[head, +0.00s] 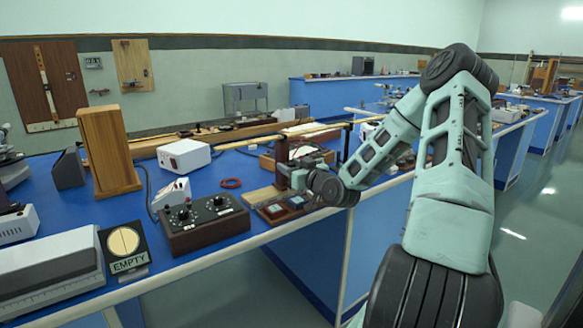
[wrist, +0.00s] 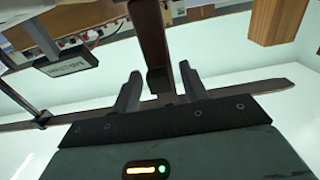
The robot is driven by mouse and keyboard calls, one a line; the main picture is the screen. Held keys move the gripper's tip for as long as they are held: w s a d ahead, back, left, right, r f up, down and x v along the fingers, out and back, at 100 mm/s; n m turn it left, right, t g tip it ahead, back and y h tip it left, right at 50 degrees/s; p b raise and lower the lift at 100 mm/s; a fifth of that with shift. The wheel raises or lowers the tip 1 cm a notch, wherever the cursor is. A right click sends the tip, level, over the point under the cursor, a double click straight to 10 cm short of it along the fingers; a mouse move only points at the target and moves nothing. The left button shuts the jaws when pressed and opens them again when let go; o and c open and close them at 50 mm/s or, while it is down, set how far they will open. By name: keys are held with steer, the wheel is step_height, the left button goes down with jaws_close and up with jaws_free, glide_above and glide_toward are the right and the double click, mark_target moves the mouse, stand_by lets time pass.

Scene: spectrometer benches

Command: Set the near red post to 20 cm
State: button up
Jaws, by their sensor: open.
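In the head view a dark red upright post (head: 283,150) stands on the blue bench, beside the end of my arm. My gripper (head: 290,175) is at this post, partly hidden by its own wrist. In the wrist view a dark red-brown bar (wrist: 152,38), which looks like the post, runs down from the top edge to between the fingers. My gripper (wrist: 160,88) is open, with one finger on each side of the bar. I cannot tell whether either finger touches it. No height scale on the post is readable.
A tall wooden block (head: 107,150) and an EMPTY sign (head: 125,248) stand further left. Open floor (head: 530,215) lies to the right.

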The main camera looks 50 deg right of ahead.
jaws_close()
steer(key=shift+w+a, duration=0.2)
steer(key=shift+a, duration=0.35)
jaws_free()
steer(key=shift+d, duration=0.1)
steer(key=p+v, duration=1.1)
steer(key=v, duration=0.6)
steer(key=shift+s+p, duration=0.25)
steer(key=shift+p, duration=0.15)
